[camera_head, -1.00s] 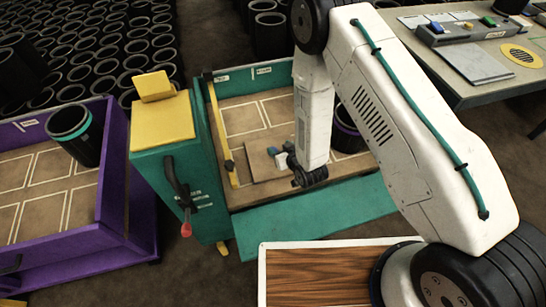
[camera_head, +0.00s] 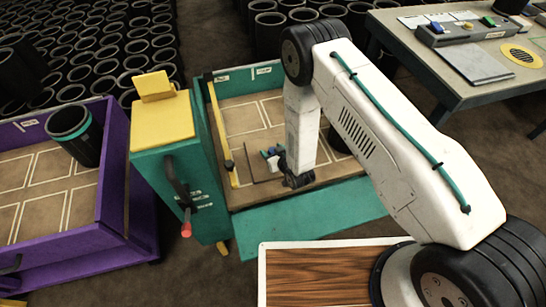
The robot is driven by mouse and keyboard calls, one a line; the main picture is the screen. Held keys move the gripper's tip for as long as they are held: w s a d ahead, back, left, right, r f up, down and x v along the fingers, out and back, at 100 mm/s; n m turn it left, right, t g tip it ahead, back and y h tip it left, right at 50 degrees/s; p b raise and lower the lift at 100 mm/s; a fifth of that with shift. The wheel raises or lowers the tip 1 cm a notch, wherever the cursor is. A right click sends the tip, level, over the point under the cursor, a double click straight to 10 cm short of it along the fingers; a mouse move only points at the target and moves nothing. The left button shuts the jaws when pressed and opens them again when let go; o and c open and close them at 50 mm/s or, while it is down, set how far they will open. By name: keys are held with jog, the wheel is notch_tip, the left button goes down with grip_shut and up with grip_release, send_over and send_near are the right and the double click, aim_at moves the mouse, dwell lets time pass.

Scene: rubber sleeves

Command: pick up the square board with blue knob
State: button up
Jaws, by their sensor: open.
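The square board (camera_head: 262,168) is a thin brown panel lying on the floor of the green tray, towards its front left. A blue knob (camera_head: 268,153) shows near its middle, beside a small pale block-like part (camera_head: 273,163). My arm's lower end and my gripper (camera_head: 284,160) are over the right part of the board, close to the knob. The gripper is small here and partly hidden by my wrist. The right part of the board is hidden behind it. I cannot tell whether the fingers touch the knob.
The green tray (camera_head: 310,223) has a yellow bar (camera_head: 222,135) along its left inside. A green cabinet (camera_head: 165,150) with a red-tipped lever stands left of it. A purple tray (camera_head: 75,245) holds a black sleeve (camera_head: 80,142). A grey bench (camera_head: 450,82) stands at the right.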

grip_shut()
jog(key=shift+r, duration=0.1)
